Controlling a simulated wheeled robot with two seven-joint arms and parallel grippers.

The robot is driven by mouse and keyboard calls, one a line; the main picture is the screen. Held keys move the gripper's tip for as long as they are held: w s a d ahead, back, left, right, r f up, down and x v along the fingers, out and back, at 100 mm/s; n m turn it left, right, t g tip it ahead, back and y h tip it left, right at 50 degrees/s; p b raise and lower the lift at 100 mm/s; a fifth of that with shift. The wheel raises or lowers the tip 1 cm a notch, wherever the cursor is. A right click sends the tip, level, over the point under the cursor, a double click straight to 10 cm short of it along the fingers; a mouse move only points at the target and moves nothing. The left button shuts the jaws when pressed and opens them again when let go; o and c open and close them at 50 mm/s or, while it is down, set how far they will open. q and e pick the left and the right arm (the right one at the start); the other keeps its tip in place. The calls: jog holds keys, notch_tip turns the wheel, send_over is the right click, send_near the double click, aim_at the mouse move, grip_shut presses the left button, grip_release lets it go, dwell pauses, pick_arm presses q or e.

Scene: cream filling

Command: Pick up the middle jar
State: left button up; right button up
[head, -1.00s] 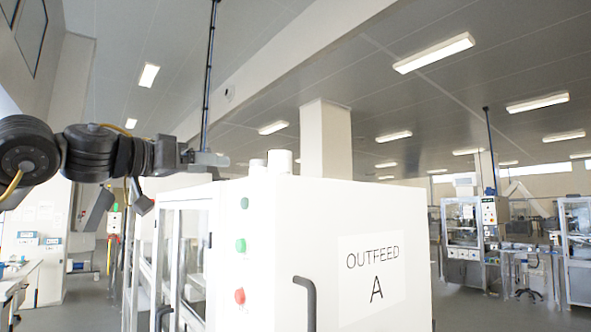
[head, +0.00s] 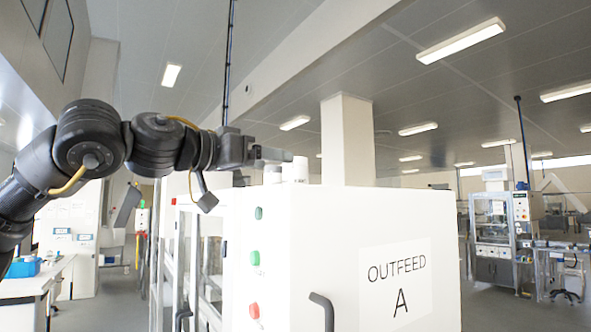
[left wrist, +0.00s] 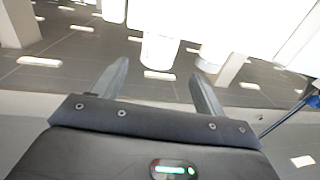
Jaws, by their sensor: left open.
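My left gripper (head: 273,154) is open and empty, just above the top of the white cabinet. Two white jars show there in the head view, a left one (head: 272,174) and a right one (head: 300,169). In the left wrist view, which looks upside down, three white jars appear along the top. The middle jar (left wrist: 160,48) lies ahead between the spread fingers (left wrist: 160,72), apart from them. Another jar (left wrist: 113,9) is at its left and one (left wrist: 209,61) at its right. Which head-view jar is the middle one, I cannot tell. My right gripper is out of view.
The white cabinet marked OUTFEED A (head: 345,240) fills the front, with buttons and a dark handle (head: 322,308). A pale pillar (head: 347,140) rises behind it. A work bench (head: 40,275) stands at the left and machines (head: 495,235) at the right.

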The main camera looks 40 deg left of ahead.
aim_at(286, 166)
pick_arm(q)
jog(key=shift+w+d+r+p, duration=0.15)
jog(key=shift+w+p, duration=0.2)
jog(key=shift+p, duration=0.25)
jog(key=shift+w+d+r+p, duration=0.1)
jog(key=shift+w+p, duration=0.2)
jog(key=shift+p, duration=0.25)
jog(key=w, duration=0.1)
jog(key=w+p, duration=0.1)
jog(key=w, duration=0.2)
jog(key=shift+d+f, duration=0.35)
jog(key=shift+f, duration=0.05)
jog(key=shift+s+a, duration=0.1)
jog(key=shift+s, duration=0.3)
jog(key=shift+c, duration=1.1)
jog(key=shift+w, duration=0.2)
jog(key=c, duration=0.7)
jog(key=shift+c, duration=0.9)
jog(key=shift+r, duration=0.1)
